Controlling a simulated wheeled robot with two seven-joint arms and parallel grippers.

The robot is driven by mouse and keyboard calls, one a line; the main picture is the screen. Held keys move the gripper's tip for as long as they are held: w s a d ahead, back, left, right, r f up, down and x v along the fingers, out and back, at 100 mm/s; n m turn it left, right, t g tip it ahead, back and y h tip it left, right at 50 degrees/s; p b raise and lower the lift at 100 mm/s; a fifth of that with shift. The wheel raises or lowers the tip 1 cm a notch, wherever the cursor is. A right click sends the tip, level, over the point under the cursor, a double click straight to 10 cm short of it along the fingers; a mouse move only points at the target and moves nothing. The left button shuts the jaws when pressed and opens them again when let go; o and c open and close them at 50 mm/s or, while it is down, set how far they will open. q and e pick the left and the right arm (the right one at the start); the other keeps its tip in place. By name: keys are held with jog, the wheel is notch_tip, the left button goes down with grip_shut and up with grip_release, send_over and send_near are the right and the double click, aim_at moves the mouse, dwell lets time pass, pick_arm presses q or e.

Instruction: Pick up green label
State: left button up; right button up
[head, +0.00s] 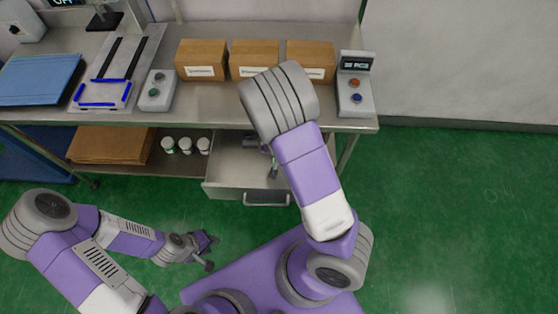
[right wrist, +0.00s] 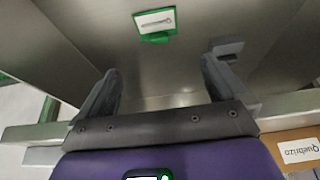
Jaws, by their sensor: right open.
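The green label (right wrist: 157,24), a small green-bordered piece with a white printed face, lies on a grey metal surface in the right wrist view, apparently inside the open drawer (head: 222,178). I cannot make it out in the head view, where my right arm covers part of the drawer. My right gripper (right wrist: 160,66) is open and empty, its fingers pointing toward the surface, with the label ahead of the tips and apart from them. My left gripper (head: 208,253) is open and empty, low over the green floor to the left of the drawer.
A grey object (right wrist: 228,48) is by the right finger. Cardboard boxes (head: 202,58), button boxes (head: 156,92) and a blue tray (head: 40,80) stand on the metal table (head: 205,100). Several white bottles (head: 186,145) stand on the lower shelf. The floor at right is clear.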

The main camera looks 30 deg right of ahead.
jog(key=shift+f+b, duration=0.5)
jog(key=shift+f, duration=0.4)
jog(key=b+x, duration=0.1)
jog(key=x, duration=0.1)
jog(key=b+x, duration=0.1)
jog(key=x, duration=0.2)
jog(key=b+x, duration=0.2)
jog(key=shift+s+a+f, duration=0.1)
jog(key=shift+s+f, duration=0.15)
jog(key=shift+f, duration=0.05)
pick_arm(q)
notch_tip(320, 180, down, 6)
jog(key=shift+r, duration=0.25)
pick_arm(e)
jog(key=shift+r, duration=0.1)
jog(key=c, duration=1.1)
